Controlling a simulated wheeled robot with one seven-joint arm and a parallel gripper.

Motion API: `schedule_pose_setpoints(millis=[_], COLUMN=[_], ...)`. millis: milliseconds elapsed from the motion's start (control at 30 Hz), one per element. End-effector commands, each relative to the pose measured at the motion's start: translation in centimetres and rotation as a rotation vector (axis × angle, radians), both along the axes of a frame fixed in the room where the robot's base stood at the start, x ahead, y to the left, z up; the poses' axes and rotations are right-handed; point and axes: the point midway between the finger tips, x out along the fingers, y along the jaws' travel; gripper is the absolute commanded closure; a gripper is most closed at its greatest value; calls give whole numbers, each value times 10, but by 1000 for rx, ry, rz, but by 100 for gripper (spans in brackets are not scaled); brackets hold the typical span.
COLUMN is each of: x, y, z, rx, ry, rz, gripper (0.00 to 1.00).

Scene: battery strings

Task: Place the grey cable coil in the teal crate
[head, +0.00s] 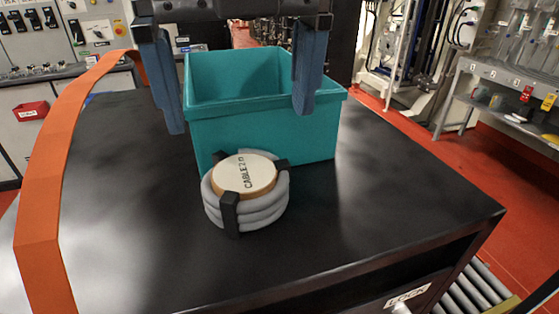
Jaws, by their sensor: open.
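The grey cable coil (272,212) lies flat on the black table top, with black clips around it and a round cream label reading CABLE on top. The teal crate (265,138) stands upright just behind the coil; the part of its inside that shows looks empty. The coil is in front of the crate's near wall, outside it. My gripper (238,122) is open, its two blue fingers wide apart. It hangs above the coil in the picture, with the crate seen between and behind the fingers. Nothing is between the fingertips.
The black table (400,200) has free room to the right and front left. An orange strip (50,180) arches along the table's left side. A shelf (500,90) with small items stands at the far right. Control panels (75,30) are at the back left.

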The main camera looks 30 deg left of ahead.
Motion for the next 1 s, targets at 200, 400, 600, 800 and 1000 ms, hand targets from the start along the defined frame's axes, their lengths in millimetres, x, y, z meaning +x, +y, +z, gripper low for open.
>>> schedule_pose_setpoints(millis=[200, 400, 600, 800, 1000], x=[1, 1, 3, 3, 3], y=[2, 4, 7, 7, 7], z=[-22, -47, -69, -73, -72], rx=[1, 0, 2, 2, 3], ry=[6, 8, 6, 4, 5], rz=[2, 4, 3, 3, 3], gripper=[0, 0, 0, 0, 12])
